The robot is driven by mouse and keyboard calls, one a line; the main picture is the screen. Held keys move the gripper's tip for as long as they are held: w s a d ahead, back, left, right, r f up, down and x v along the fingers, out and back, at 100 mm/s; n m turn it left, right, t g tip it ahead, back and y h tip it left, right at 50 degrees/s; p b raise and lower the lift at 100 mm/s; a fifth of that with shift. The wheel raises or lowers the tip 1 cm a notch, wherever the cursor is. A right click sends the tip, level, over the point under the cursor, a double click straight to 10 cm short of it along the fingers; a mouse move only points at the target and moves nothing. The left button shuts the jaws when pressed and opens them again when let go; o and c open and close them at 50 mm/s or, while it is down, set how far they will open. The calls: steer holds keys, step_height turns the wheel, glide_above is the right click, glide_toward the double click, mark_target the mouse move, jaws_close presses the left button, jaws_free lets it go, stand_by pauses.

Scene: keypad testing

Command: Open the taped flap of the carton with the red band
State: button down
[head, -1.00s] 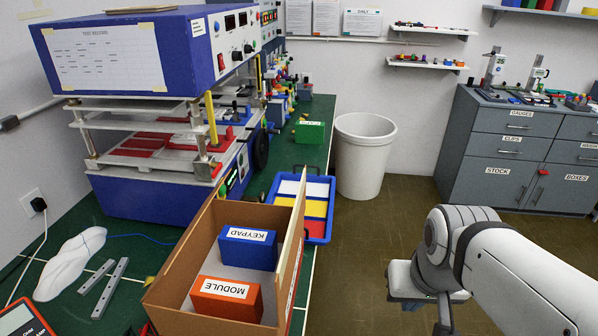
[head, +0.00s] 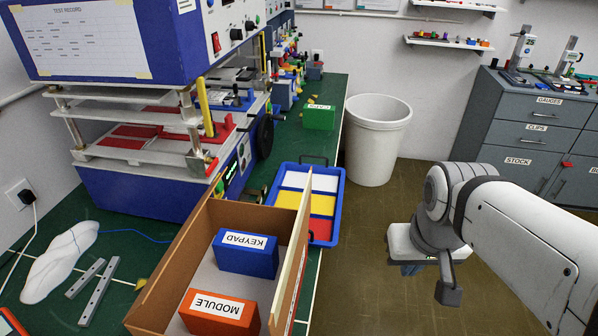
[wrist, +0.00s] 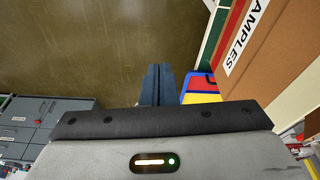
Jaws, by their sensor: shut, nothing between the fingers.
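The brown carton (head: 172,262) stands on the green bench in the head view, its top open in the part that shows. Inside are a blue KEYPAD box (head: 247,258) and an orange MODULE box (head: 215,318). A cardboard panel (head: 300,235) stands up along its right side; I cannot make out tape. In the wrist view the carton (wrist: 285,75) is at upper right, with a white label ending in "AMPLES" and a red strip (wrist: 233,28) beside it. My gripper (head: 411,269) is right of the carton, apart from it, over the floor. Its fingers (wrist: 158,70) are together and empty.
A blue tray (head: 340,205) with white, yellow and red sections lies beyond the carton. A white bin (head: 375,145) and grey cabinets (head: 520,130) stand behind. A blue test machine (head: 130,195) fills the bench's left. Brown floor (head: 350,285) is open between bench and arm.

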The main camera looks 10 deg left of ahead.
steer(key=w+a+r+n+g, duration=0.1)
steer(key=w+a+r+n, duration=0.3)
steer(key=a, duration=0.3)
steer(key=w+a+r+n+g, duration=0.1)
steer(key=w+a+r+n, duration=0.25)
steer(key=a+n, duration=0.2)
steer(key=a+r+n+h+p, duration=0.3)
steer(key=a+n, duration=0.4)
steer(key=a, duration=0.9)
steer(key=s+d+f, duration=0.1)
steer(key=d+f, duration=0.5)
steer(key=f, duration=0.2)
steer(key=shift+s+f+g, duration=0.15)
steer(key=shift+f+g, duration=0.1)
steer(key=shift+g, duration=0.15)
steer(key=shift+s+d+y+b, duration=0.1)
steer(key=shift+s+y+b, duration=0.05)
steer(key=shift+y+b, duration=0.2)
